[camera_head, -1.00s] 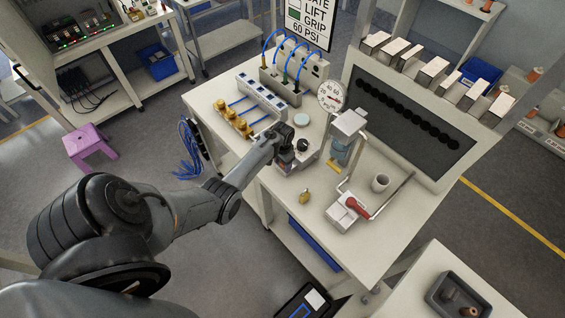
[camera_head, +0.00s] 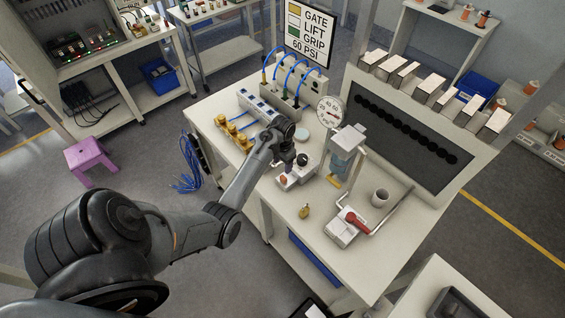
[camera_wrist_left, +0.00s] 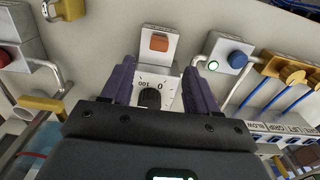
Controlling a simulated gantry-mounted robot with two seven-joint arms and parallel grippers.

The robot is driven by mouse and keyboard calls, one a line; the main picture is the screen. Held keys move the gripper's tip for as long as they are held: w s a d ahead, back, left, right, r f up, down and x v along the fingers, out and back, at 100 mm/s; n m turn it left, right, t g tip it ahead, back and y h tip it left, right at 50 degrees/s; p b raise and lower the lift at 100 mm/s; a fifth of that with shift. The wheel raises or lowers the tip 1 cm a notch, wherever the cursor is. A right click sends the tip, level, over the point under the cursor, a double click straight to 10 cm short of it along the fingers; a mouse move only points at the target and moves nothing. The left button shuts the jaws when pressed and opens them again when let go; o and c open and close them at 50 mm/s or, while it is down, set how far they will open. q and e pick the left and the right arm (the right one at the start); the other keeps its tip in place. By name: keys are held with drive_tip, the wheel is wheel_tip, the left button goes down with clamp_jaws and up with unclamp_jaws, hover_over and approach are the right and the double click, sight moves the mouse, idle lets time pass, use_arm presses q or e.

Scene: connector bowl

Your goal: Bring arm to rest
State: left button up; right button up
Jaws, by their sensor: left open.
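My left gripper (camera_head: 288,166) points down over a small white control unit (camera_head: 297,174) on the bench. The unit carries a black knob (camera_head: 302,159) and an orange-brown rocker switch (camera_head: 283,181). In the left wrist view my left gripper (camera_wrist_left: 160,84) is open, with its purple fingers spread and nothing held. The knob is partly hidden by the gripper body. My right gripper is not in view.
A pressure gauge (camera_head: 329,110) and a clear-bowl unit (camera_head: 345,150) stand right of the gripper. A red-handled valve (camera_head: 356,222), a grey cup (camera_head: 380,197) and a small brass part (camera_head: 304,212) are nearer the front.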

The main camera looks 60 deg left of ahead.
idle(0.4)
use_arm(q)
drive_tip(key=s+d+f+m+g+y+p, duration=0.15)
drive_tip(key=s+d, duration=0.25)
drive_tip(key=s, duration=0.5)
drive_tip(key=s+d+f+m+g+y+p, duration=0.1)
drive_tip(key=s+d+f+m+p, duration=0.15)
drive_tip(key=s+d, duration=0.4)
drive_tip(key=s+d+r+m+t+p, duration=0.1)
drive_tip(key=s+d+r, duration=0.2)
drive_tip(key=d, duration=0.4)
drive_tip(key=s+d+r+t+p, duration=0.1)
drive_tip(key=s+d+r, duration=0.1)
drive_tip(key=d+r, duration=0.3)
drive_tip(key=w+d+r+t+h, duration=0.2)
drive_tip(key=d+r+t, duration=0.2)
drive_tip(key=d+r, duration=0.6)
wheel_tip(320, 180, up, 2)
drive_tip(key=shift+w+d+r+h, duration=0.15)
drive_tip(key=shift+w+d+h, duration=0.1)
drive_tip(key=shift+w+h, duration=0.15)
